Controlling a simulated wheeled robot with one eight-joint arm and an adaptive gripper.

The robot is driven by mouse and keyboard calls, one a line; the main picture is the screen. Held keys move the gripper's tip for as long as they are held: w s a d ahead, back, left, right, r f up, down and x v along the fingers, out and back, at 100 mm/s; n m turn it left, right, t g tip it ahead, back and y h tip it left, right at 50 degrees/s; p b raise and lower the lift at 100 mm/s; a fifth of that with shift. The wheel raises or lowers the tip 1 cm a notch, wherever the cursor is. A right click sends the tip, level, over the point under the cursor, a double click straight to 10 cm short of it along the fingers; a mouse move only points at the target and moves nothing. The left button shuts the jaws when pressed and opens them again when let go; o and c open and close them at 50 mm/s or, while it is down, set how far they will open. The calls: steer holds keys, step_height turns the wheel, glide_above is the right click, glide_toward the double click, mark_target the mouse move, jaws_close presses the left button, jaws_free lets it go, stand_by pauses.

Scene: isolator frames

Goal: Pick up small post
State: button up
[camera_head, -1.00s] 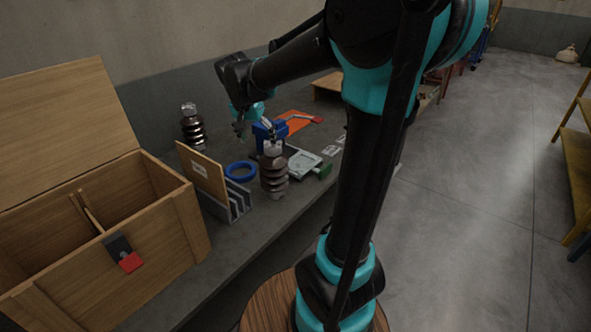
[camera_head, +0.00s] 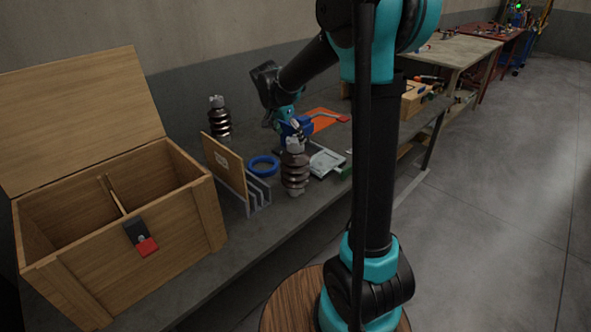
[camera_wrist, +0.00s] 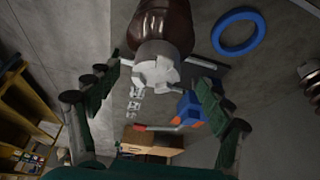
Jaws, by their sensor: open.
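A brown ribbed post (camera_head: 295,172) with a pale metal cap stands upright near the front edge of the grey bench. A similar brown post (camera_head: 219,117) stands farther back by the wall. I cannot tell from their looks alone which is the small one. My gripper (camera_head: 292,127) is just above and behind the front post's cap, partly hidden against a blue thing. In the wrist view, my gripper (camera_wrist: 158,82) is open, its fingers on either side of the capped end of the post (camera_wrist: 163,25). Contact cannot be made out.
A blue ring (camera_head: 263,165) lies left of the front post. A rack (camera_head: 258,192) holding a brown board (camera_head: 223,163) and an open wooden crate (camera_head: 185,235) stand farther left. A grey plate-like part (camera_head: 327,163) and an orange mat (camera_head: 325,120) lie to the right.

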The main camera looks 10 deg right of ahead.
mark_target(293, 140)
steer(key=shift+x, duration=3)
steer(key=shift+d, duration=0.15)
steer(key=shift+r, duration=0.1)
jaws_close()
